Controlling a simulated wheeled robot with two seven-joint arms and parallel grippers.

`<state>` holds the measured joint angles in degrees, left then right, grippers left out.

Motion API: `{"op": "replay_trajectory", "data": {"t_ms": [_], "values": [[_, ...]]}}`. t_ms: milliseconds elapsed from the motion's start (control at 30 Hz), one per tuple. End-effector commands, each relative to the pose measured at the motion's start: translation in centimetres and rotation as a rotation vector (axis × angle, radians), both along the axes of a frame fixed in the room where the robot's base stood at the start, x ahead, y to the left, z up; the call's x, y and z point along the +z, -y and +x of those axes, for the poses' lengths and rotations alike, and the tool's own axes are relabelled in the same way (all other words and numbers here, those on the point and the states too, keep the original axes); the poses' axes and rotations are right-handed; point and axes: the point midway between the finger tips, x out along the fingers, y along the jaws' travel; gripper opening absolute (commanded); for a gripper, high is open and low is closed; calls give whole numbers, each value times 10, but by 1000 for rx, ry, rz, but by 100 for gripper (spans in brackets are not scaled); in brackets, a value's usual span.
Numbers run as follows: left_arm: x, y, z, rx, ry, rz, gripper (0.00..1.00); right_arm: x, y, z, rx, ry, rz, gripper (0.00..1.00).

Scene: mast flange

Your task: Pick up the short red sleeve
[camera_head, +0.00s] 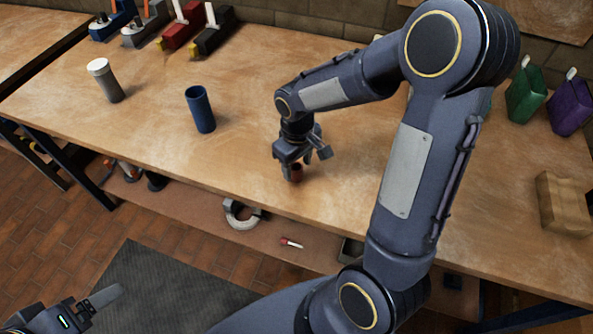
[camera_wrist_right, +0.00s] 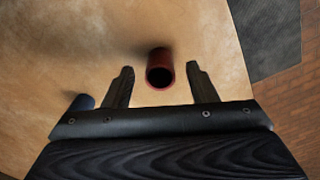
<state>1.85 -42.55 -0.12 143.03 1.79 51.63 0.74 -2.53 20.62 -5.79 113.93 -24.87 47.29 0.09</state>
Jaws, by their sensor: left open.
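The short red sleeve (camera_head: 296,173) stands upright on the workbench near its front edge, partly hidden by my right gripper in the head view. In the right wrist view the sleeve (camera_wrist_right: 160,70) shows its dark open top, between and a little beyond the fingertips. My right gripper (camera_wrist_right: 160,80) is open, with a gap visible on both sides of the sleeve; it also shows in the head view (camera_head: 303,160), just above the sleeve. My left gripper (camera_head: 88,308) is low at the bottom left, away from the bench, open and empty.
A tall blue sleeve (camera_head: 200,110) and a grey cylinder with a white top (camera_head: 105,80) stand on the bench (camera_head: 150,130) to the left. Several coloured holders line the back. A green (camera_head: 526,93) and a purple container (camera_head: 569,106) and a wooden block (camera_head: 562,203) are at the right.

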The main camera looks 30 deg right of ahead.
Motion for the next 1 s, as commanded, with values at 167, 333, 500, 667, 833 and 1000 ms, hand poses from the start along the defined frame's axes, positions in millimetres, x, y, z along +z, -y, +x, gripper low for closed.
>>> {"op": "replay_trajectory", "data": {"t_ms": [167,333,500,667,833,1000], "values": [[0,0,0,0,0,0,80,0,0,0,0,0,0,28],[0,0,0,0,0,0,80,0,0,0,0,0,0,6],[0,0,0,0,0,0,80,0,0,0,0,0,0,5],[0,0,0,0,0,0,80,4,0,1,0,2,0,5],[2,0,0,0,0,0,80,20,0,1,-1,5,0,5],[2,0,0,0,0,0,80,50,-10,-11,4,7,1,5]]}}
